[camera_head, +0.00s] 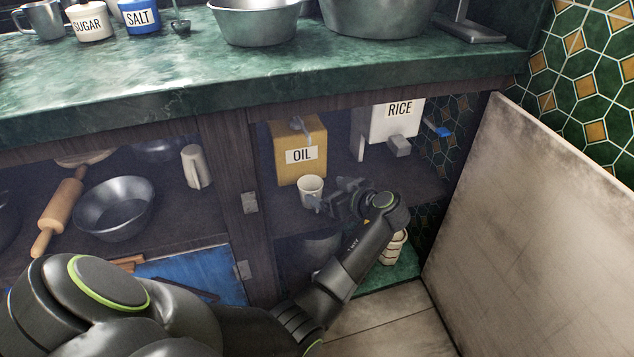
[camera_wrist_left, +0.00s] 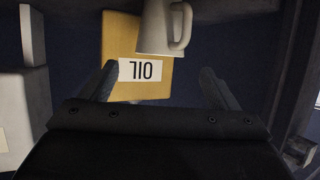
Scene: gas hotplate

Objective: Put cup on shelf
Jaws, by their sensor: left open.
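A small white cup (camera_head: 310,186) stands upright on the shelf (camera_head: 410,183) inside the cabinet, in front of the yellow oil box (camera_head: 285,155). In the left wrist view, which is upside down, the cup (camera_wrist_left: 158,28) shows at the top with its handle to the right. My left gripper (camera_head: 328,199) is just right of the cup and open. In the wrist view its two fingers (camera_wrist_left: 160,80) are spread wide with nothing between them, and the cup lies apart from them. My right gripper is not in view.
A white rice box (camera_head: 392,122) stands right of the oil box. Another mug (camera_head: 195,167), a metal bowl (camera_head: 113,208) and a rolling pin (camera_head: 60,208) are in the left compartment. A post divides the compartments. An open cabinet door (camera_head: 535,230) is at right.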

